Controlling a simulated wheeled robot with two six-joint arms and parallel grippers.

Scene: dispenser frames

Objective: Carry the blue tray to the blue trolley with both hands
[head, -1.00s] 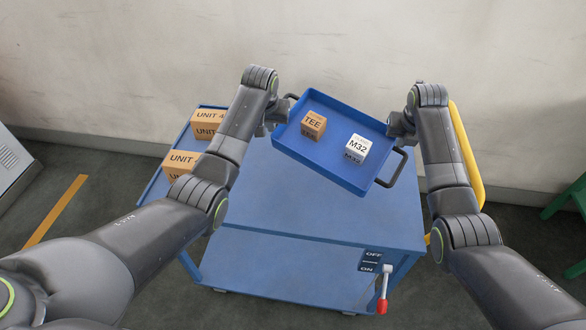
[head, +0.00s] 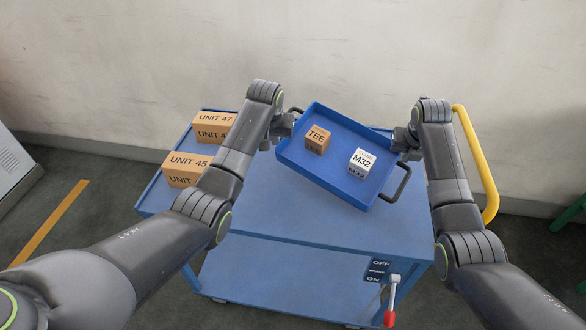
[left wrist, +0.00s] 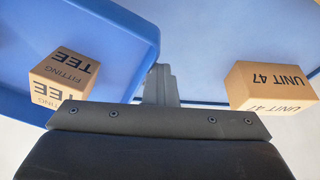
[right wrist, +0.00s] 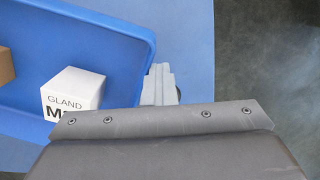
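The blue tray (head: 327,178) is over the top of the blue trolley (head: 300,222), turned at an angle to it. I cannot tell whether its underside touches the top. Inside lie an orange TEE box (head: 317,139) and a white M32 box (head: 361,163). My left gripper (head: 284,127) is shut on the tray's left end, close to a black handle. My right gripper (head: 404,142) is shut on its right end, near the other black handle (head: 398,184). Both wrist views show a grey finger against the tray's end; the grips themselves are partly hidden.
Several orange boxes, marked UNIT 47 (head: 214,119) and UNIT 45 (head: 188,163), stand at the trolley's left end. A yellow rail (head: 480,165) rises at its right. A red-tipped lever (head: 391,300) is on the front. The front trolley top is clear.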

